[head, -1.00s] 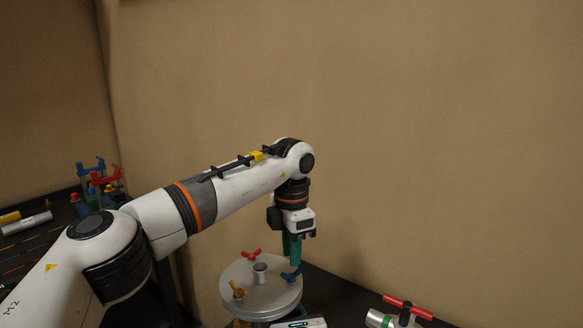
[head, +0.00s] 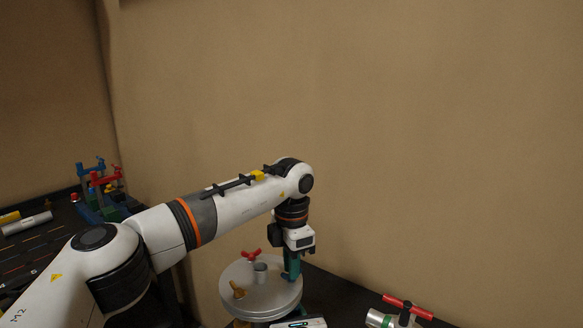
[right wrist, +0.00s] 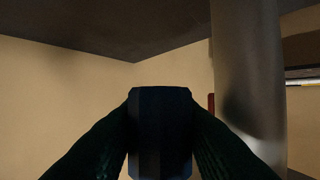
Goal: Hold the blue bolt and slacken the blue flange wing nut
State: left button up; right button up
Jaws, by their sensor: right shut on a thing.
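The round grey flange (head: 262,300) stands at the lower middle of the head view. The blue flange wing nut (head: 285,276) is at its right edge, mostly hidden by my left gripper. My left gripper (head: 292,276) points straight down with its green fingertips at the nut. Whether the fingers are closed on it is too small to tell. In the right wrist view, my right gripper (right wrist: 160,140) is shut on the dark blue hexagonal bolt (right wrist: 160,120), one finger on each side. The right gripper does not show in the head view.
A red wing nut (head: 251,254) and an orange one (head: 238,290) sit on the flange around a short central pipe (head: 261,268). A red-handled valve (head: 407,308) lies at right. A grey pipe (right wrist: 245,80) rises close beside my right gripper. Coloured fixtures (head: 98,190) stand far left.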

pick_arm(q)
grip_shut()
jog(key=n, duration=0.4)
jog(key=shift+n, duration=0.4)
jog(key=n, duration=0.4)
jog(key=shift+n, duration=0.4)
jog(key=shift+o, duration=1.5)
grip_release()
